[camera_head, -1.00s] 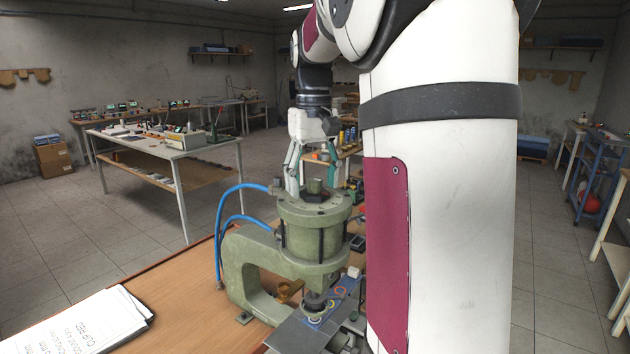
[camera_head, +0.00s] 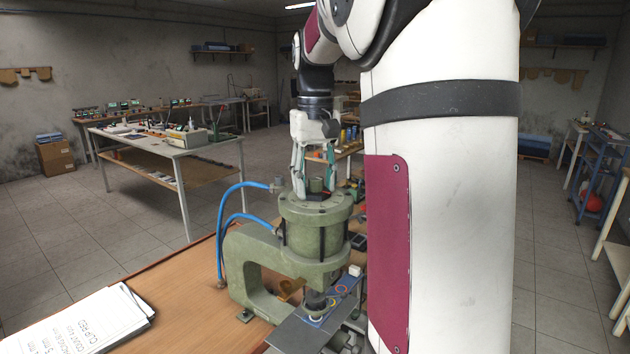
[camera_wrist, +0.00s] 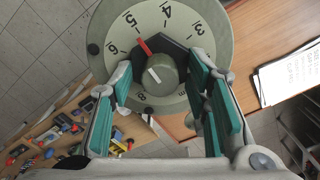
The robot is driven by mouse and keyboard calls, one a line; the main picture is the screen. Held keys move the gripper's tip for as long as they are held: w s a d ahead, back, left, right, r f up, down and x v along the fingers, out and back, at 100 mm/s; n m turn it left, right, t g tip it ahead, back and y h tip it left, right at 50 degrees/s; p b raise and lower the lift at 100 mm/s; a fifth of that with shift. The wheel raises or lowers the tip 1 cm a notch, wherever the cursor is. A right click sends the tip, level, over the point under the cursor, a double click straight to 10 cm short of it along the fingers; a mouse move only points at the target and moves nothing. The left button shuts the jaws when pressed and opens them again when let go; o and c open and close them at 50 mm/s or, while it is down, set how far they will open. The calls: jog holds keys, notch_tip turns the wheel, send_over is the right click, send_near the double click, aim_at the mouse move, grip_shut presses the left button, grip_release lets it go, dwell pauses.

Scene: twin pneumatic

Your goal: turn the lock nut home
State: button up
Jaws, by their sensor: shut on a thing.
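The green press (camera_head: 321,232) stands on the wooden bench, its round top carrying a numbered dial (camera_wrist: 168,17). In the wrist view a dark lock nut (camera_wrist: 173,46) sits at the dial's centre, around a green round stem (camera_wrist: 161,75) with a white line. A red pointer (camera_wrist: 143,46) on the nut's edge lies near the 5, on the side towards the 6. The fingertips hide the nut's sides. The gripper also shows over the press in the head view (camera_head: 315,186).
Blue hoses (camera_head: 221,225) loop at the press's left. White papers (camera_head: 85,322) lie on the bench (camera_head: 190,308) at front left. A table with tools (camera_head: 165,145) stands behind to the left. My arm hides much of the right side.

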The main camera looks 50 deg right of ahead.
jog(key=m, duration=0.5)
jog(key=shift+s+m, duration=0.1)
jog(key=shift+m, duration=0.2)
jog(key=m, duration=0.5)
jog(key=shift+s+d+m, duration=0.1)
jog(key=shift+d+m, duration=0.05)
jog(key=shift+m, duration=0.15)
dwell(0.3)
jog(key=o, duration=1.2)
jog(key=shift+c, duration=0.2)
notch_tip(320, 180, up, 12)
